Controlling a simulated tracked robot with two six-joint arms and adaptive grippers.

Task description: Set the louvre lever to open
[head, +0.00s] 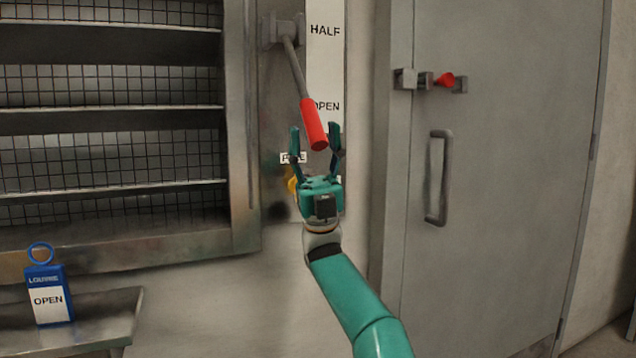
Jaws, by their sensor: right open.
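The louvre lever (295,75) is a grey rod with a red handle (313,124), hung from a grey pivot block on the wall. It slants down and to the right, its handle overlapping the OPEN mark on the white label strip (325,60), which also reads HALF higher up. My right gripper (316,140) is open, fingers pointing up, one on each side of the handle's lower end in the picture. I cannot tell whether they touch it. The louvre (110,110) at the left has its slats apart, with mesh behind. My left gripper is not in view.
A blue tag (47,295) reading LOUVRE OPEN stands on a metal shelf (105,320) at lower left. A grey door (500,180) with a handle and a red-tipped latch (443,80) is at the right. A small yellow part shows behind my right gripper.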

